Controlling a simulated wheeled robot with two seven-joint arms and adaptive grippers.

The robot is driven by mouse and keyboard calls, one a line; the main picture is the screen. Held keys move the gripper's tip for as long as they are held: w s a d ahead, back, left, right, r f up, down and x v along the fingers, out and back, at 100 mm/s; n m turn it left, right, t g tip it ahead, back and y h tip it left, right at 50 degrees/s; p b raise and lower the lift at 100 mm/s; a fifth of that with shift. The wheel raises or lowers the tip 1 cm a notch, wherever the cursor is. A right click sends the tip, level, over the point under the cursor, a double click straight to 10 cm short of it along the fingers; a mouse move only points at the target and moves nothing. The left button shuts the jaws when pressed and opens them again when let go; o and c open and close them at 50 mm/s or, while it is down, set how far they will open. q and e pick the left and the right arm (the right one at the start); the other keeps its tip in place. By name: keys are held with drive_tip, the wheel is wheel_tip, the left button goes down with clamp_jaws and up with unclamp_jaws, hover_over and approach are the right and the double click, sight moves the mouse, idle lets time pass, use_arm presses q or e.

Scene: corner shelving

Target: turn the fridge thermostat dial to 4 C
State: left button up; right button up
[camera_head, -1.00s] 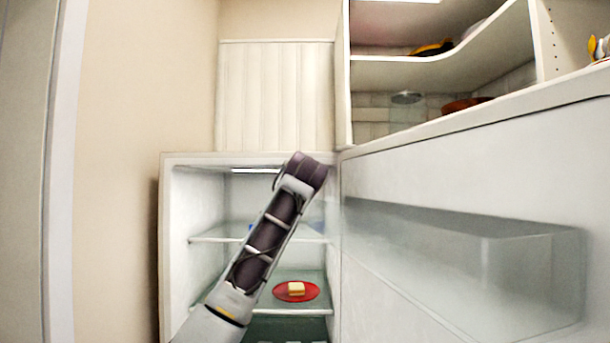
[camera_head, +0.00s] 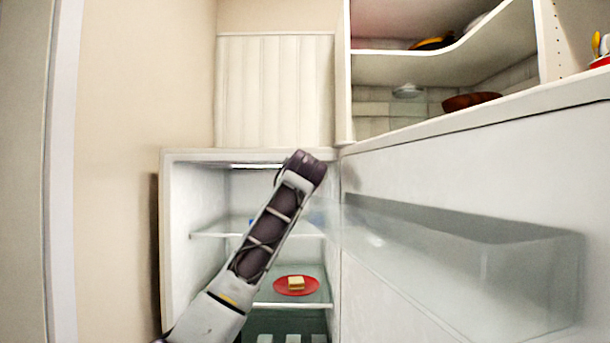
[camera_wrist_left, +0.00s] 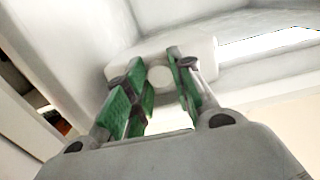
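The fridge (camera_head: 250,157) stands open in the head view. The thermostat dial (camera_wrist_left: 160,77) is a small round pale knob on a white housing (camera_wrist_left: 205,55) inside it, seen in the left wrist view. My left gripper (camera_wrist_left: 155,62) has green-padded fingers spread apart, one on each side of the dial; I cannot tell whether either touches it. Any marks on the dial are too small to read. In the head view my left arm (camera_head: 265,232) reaches up across the fridge opening, and its gripper is hidden. My right gripper is in neither view.
The open fridge door (camera_head: 420,165) with a clear bin (camera_head: 530,275) fills the right. A red plate (camera_head: 282,291) with a yellowish block (camera_head: 296,283) sits on a lower shelf. A glass shelf (camera_head: 205,235) lies above it. A wall (camera_head: 120,150) bounds the left.

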use_arm(q)
clamp_jaws()
drive_tip(key=shift+m, duration=1.4)
drive_tip(key=o, duration=0.8)
unclamp_jaws()
drive_tip(key=shift+o, duration=0.2)
drive_tip(key=shift+s, duration=0.25)
